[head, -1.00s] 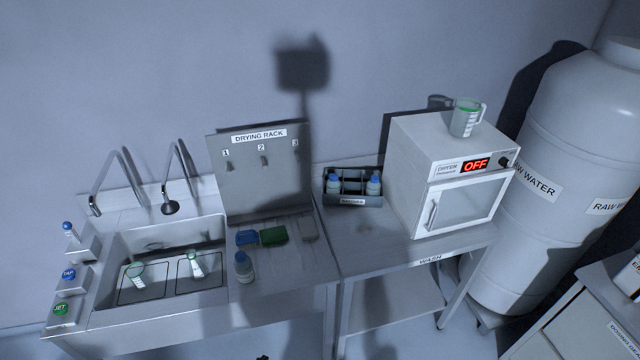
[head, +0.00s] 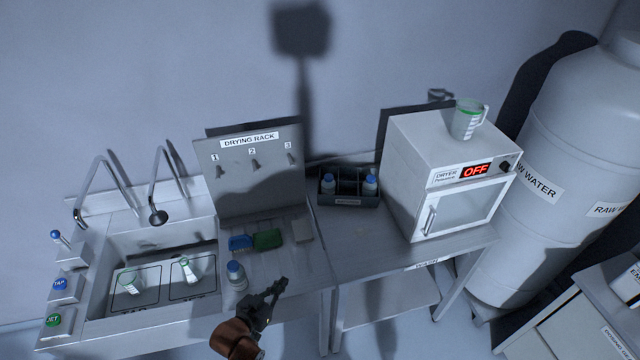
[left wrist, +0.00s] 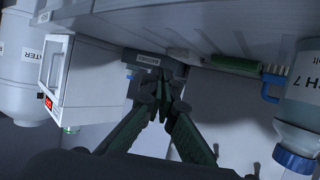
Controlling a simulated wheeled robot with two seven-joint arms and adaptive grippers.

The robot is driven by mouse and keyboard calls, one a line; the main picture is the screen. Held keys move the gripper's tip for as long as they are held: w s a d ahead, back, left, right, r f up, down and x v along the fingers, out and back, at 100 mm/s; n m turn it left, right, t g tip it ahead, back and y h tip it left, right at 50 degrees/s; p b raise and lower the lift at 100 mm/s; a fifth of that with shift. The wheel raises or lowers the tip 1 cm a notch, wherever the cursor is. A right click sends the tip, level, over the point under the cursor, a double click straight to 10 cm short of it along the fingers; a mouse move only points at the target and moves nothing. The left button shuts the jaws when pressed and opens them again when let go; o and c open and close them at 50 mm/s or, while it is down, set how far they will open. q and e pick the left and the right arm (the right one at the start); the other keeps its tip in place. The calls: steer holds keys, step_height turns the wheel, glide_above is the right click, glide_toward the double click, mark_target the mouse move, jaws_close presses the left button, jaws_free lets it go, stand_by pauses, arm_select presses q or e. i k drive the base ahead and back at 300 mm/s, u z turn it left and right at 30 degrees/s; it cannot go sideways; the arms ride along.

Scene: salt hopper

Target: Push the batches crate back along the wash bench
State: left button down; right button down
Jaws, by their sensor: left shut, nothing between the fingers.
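The batches crate (head: 347,201) is a dark open box with a label on its front, standing at the back of the wash bench (head: 365,250) between the drying rack and the dryer. Blue-capped bottles stand in its left and right compartments. In the left wrist view the crate (left wrist: 150,60) shows beyond the fingers, its lower part hidden by them. My left gripper (head: 278,290) is shut and empty, low at the front edge of the drying board, apart from the crate. Its fingers also show in the left wrist view (left wrist: 163,110). My right gripper is not in view.
The white dryer (head: 455,175), reading OFF, stands right of the crate with a jug (head: 467,119) on top. The bench before the crate is clear.

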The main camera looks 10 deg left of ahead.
mark_target(348, 186)
steer(key=i, duration=1.05)
steer(key=u, duration=0.05)
